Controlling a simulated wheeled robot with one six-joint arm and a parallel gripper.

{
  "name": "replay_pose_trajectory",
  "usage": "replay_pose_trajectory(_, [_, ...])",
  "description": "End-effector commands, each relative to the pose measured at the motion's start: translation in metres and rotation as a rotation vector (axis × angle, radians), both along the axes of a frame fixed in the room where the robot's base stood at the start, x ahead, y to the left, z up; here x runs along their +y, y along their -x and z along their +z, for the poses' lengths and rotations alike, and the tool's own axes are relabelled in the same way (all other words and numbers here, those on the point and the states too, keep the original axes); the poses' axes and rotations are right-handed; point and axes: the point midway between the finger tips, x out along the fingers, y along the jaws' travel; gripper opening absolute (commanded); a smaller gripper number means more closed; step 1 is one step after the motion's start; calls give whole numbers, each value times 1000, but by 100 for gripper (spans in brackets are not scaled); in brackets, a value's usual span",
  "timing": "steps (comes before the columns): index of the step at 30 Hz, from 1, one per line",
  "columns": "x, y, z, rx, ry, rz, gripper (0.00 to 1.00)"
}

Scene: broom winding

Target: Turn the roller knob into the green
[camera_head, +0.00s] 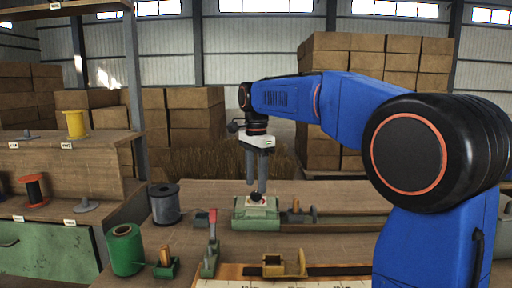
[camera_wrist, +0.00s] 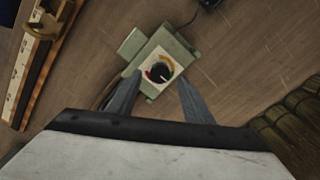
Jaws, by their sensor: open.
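The roller knob (camera_head: 256,197) is a dark round knob on top of a green box (camera_head: 256,218) on the workbench. In the wrist view the knob (camera_wrist: 159,71) sits in the middle of a white dial plate with red, orange and green arc parts. A pale mark on the knob shows, but I cannot surely tell which colour it points to. My gripper (camera_head: 257,188) points down just above the knob. In the wrist view its two fingers (camera_wrist: 157,96) are apart, one on each side of the dial's near edge, with nothing between them.
A red-handled lever (camera_head: 212,225) stands left of the box. A grey spool (camera_head: 165,203) and a green spool (camera_head: 124,249) stand further left. A yellow bracket (camera_head: 285,265) sits on a ruled strip in front. Shelves with spools (camera_head: 74,124) are at left.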

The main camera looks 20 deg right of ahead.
Motion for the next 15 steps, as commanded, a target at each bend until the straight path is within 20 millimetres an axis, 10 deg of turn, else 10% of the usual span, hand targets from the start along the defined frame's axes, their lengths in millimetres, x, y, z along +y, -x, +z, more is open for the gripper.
replay_pose_trajectory(15, [0, -1, 103, -3, 0, 0, 46])
